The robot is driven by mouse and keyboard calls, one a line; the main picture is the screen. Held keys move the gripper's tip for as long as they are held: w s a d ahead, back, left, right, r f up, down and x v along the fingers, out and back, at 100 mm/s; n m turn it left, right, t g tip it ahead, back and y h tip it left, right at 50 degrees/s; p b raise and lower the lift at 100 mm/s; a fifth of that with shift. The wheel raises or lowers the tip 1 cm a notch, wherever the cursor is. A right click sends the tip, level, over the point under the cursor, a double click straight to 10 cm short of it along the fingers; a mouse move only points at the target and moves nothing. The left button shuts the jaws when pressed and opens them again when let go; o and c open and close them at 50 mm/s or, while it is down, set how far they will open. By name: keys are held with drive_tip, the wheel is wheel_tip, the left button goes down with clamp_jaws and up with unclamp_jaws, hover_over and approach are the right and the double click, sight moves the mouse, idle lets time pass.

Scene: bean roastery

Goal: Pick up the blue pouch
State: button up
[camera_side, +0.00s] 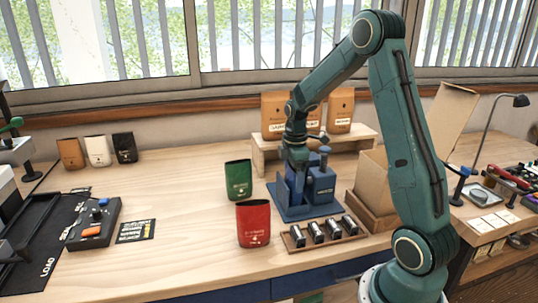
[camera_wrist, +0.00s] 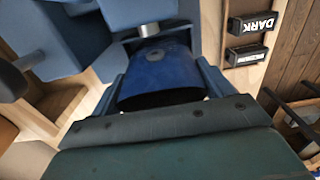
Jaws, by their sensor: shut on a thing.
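The blue pouch (camera_wrist: 160,72) shows in the wrist view between the two fingers of my gripper (camera_wrist: 163,62), its dark open mouth towards the camera. The fingers are shut on its sides. In the side view my gripper (camera_side: 294,168) points down at the blue machine (camera_side: 321,184), which stands on a blue base plate (camera_side: 300,212). There the pouch is hard to tell from the blue fingers and machine. In the wrist view a metal cylinder of the machine is close to the pouch's far end; I cannot tell whether they touch.
A green pouch (camera_side: 238,180) and a red pouch (camera_side: 253,223) stand left of the machine. A wooden rack (camera_side: 325,241) with several dark labelled blocks lies in front. Brown bags (camera_side: 340,110) stand on a shelf behind. An open cardboard box (camera_side: 375,182) is at the right.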

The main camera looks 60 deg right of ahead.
wheel_tip(320, 180, up, 20)
idle(0.6)
drive_tip(key=shift+f, duration=0.15)
idle(0.4)
drive_tip(key=w+a, duration=0.8)
drive_tip(key=a, duration=0.3)
drive_tip(key=shift+w+a+f, duration=0.25)
drive_tip(key=shift+w+a, duration=0.1)
drive_tip(key=shift+f, duration=0.1)
wheel_tip(320, 180, down, 20)
idle(0.7)
